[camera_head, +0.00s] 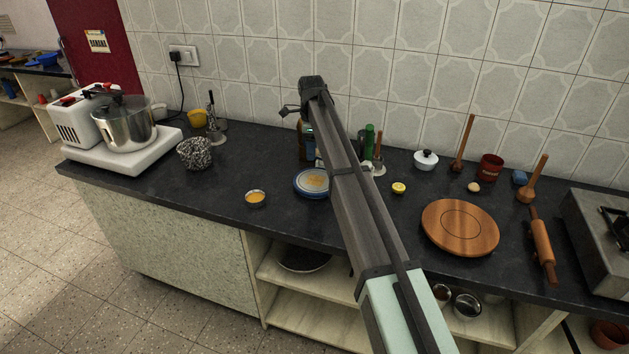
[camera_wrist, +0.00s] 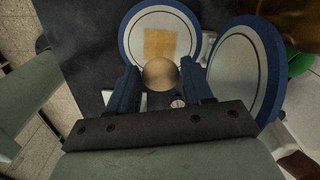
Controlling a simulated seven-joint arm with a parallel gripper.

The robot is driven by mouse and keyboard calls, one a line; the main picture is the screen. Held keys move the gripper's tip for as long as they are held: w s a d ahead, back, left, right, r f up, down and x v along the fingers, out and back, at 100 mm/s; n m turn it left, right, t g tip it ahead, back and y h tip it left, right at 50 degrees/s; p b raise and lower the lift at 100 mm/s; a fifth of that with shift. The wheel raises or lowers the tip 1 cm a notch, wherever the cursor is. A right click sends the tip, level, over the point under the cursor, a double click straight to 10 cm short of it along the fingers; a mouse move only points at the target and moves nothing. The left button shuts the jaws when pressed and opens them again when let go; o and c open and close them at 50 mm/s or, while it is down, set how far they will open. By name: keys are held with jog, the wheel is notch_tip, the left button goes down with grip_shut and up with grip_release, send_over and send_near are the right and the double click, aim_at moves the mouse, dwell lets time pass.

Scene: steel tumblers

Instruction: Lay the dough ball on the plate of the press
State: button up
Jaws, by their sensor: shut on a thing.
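In the wrist view the dough ball (camera_wrist: 160,74) is round and tan. It sits between the two blue fingertips of my gripper (camera_wrist: 161,70), which is shut on it. The press lies open. Its round pale plate (camera_wrist: 183,22) has a blue rim and a square yellow patch, and shows just beyond the ball. The second blue-rimmed disc of the press (camera_wrist: 238,72) stands tilted at the right. In the head view the plate (camera_head: 302,184) shows left of my arm, which hides my gripper and the ball. The gap between ball and plate cannot be told.
A small bowl of yellow contents (camera_head: 255,198) stands left of the plate. Bottles and a green-capped container (camera_head: 369,138) stand behind my arm. A wooden board (camera_head: 444,221), a rolling pin (camera_head: 542,247) and a lemon half (camera_head: 399,188) lie right.

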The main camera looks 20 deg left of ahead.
aim_at(315, 180)
jog(key=shift+d, duration=0.45)
jog(key=shift+d+f, duration=0.1)
jog(key=shift+f, duration=4.8)
jog(key=shift+f, duration=0.15)
jog(key=o, duration=1)
notch_tip(315, 180, up, 12)
jog(key=shift+r, duration=0.15)
